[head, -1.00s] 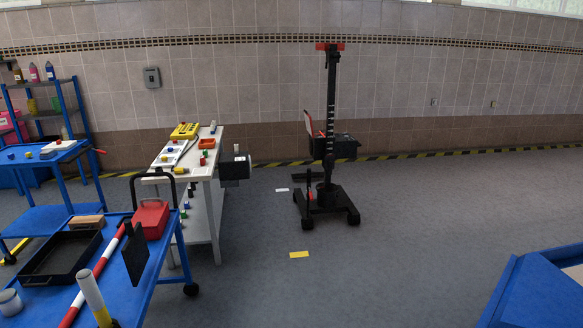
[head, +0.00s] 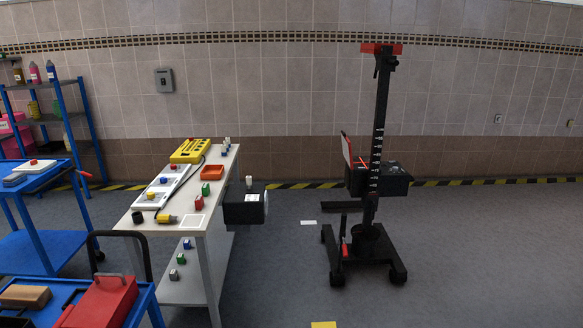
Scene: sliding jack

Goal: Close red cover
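A sliding jack (head: 379,130) stands on the floor right of centre, a tall black column on a wheeled base with a red top. A black box (head: 393,184) is mounted on the column at mid height. A thin panel with a red edge and a pale face (head: 347,150) stands upright at the left of this box; it looks like a raised red cover. The column hides part of the box, and its inside is not clear. Neither of my grippers is in view.
A white table (head: 140,215) with coloured parts stands left of the jack, a dark box (head: 245,207) at its side. Blue carts (head: 50,245) stand at the left; one holds a red box (head: 103,300). The floor (head: 450,260) in front and right is clear.

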